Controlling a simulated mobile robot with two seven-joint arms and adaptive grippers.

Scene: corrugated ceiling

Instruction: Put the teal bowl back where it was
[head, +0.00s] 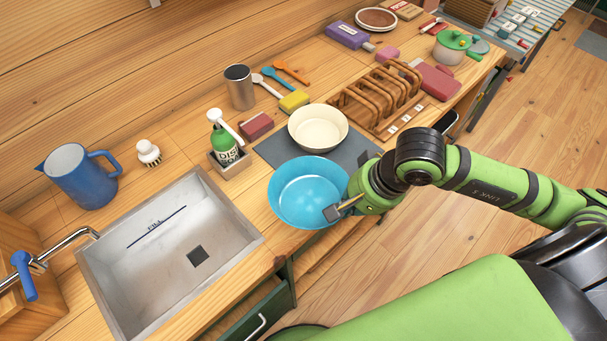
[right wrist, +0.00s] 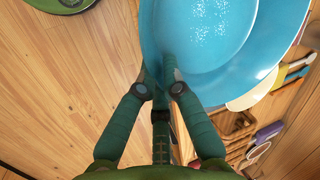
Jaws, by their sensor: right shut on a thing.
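The teal bowl (head: 300,195) shows in the head view at the front edge of the counter, right of the sink, partly over the grey mat (head: 360,150). My right gripper (head: 345,208) is shut on the bowl's rim at its right front side. In the right wrist view the gripper (right wrist: 160,82) pinches the rim of the bowl (right wrist: 205,40), which looks empty. I cannot tell whether the bowl's base touches the counter. A cream bowl (head: 318,128) stands on the mat just behind it. My left gripper is not in view.
The steel sink (head: 165,250) lies left of the bowl. A soap bottle (head: 224,140) in a holder and a red sponge (head: 256,125) stand behind. A wooden rack (head: 378,95) stands to the right. A green drawer (head: 262,312) below the counter is pulled out.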

